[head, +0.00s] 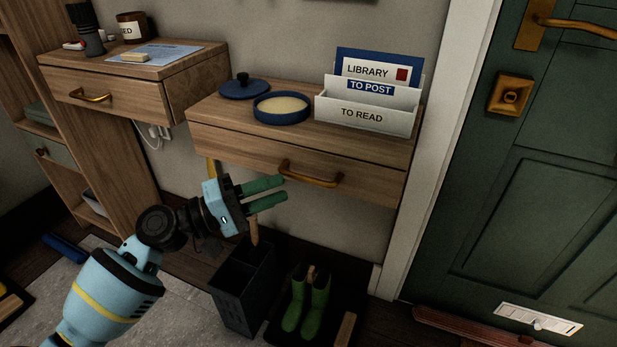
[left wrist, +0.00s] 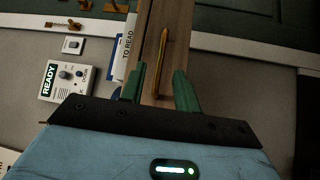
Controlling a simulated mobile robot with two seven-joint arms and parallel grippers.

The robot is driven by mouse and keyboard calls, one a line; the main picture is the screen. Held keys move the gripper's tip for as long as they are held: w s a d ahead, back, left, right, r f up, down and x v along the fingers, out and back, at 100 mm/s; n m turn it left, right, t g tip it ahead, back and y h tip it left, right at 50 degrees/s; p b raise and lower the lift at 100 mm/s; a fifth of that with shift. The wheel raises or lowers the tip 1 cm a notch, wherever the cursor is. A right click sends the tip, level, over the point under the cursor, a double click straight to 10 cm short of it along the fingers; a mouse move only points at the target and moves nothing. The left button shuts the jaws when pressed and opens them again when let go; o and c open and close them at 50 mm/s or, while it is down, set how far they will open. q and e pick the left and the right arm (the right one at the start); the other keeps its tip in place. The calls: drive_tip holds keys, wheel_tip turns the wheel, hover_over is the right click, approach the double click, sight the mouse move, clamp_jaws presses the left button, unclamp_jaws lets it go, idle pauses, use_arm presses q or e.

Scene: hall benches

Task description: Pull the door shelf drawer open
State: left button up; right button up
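The door shelf drawer (head: 240,148) is a wooden front under the shelf beside the green door, and it looks closed. Its curved brass handle (head: 310,176) sits at the middle of the front. My left gripper (head: 284,189) is open and empty, its two green fingers pointing right, just left of and slightly below the handle in the head view. In the left wrist view the handle (left wrist: 161,62) lies ahead, in line with the gap between the fingers (left wrist: 157,82); I see no contact. My right gripper is out of view.
On the shelf stand a blue dish (head: 282,108), its lid (head: 244,88) and a white letter rack (head: 365,115). Below are a dark umbrella stand (head: 243,290) and green boots (head: 306,300). Another wooden drawer unit (head: 135,98) is at left. The green door (head: 545,180) is at right.

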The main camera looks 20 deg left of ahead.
sight(307, 177)
use_arm(q)
drive_tip(key=x, duration=0.7)
drive_tip(key=shift+w, duration=0.15)
clamp_jaws()
